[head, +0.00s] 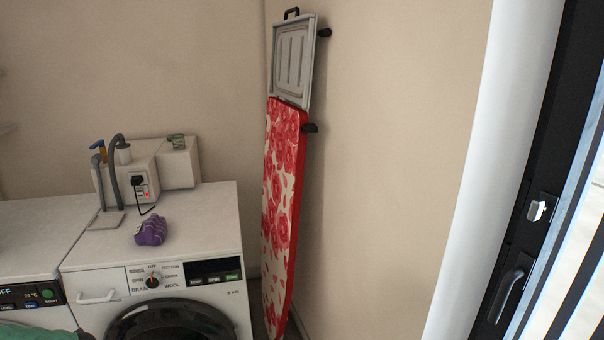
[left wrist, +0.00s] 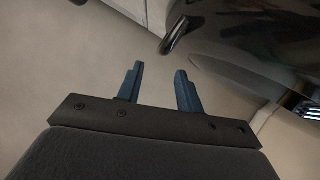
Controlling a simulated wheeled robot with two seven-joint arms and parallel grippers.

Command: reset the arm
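My left gripper (left wrist: 156,82) shows in the left wrist view with its two blue fingers spread apart and nothing between them. Beyond the fingers are a dark glossy curved surface and a short dark handle-like bar (left wrist: 175,36), apart from the fingertips as far as I can tell. Neither gripper nor arm shows in the head view. The pressure manifold cannot be made out for certain; a white box unit (head: 140,170) with a grey hose, a black plug and a small red light stands on the back of the white washing machine (head: 206,220).
A purple object (head: 151,231) lies on the washing machine top. Another white machine (head: 28,235) stands at its left. An ironing board (head: 283,190) with a red floral cover leans on the wall. A dark-framed door or window (head: 515,250) and white curtain-like column (head: 490,170) fill the right.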

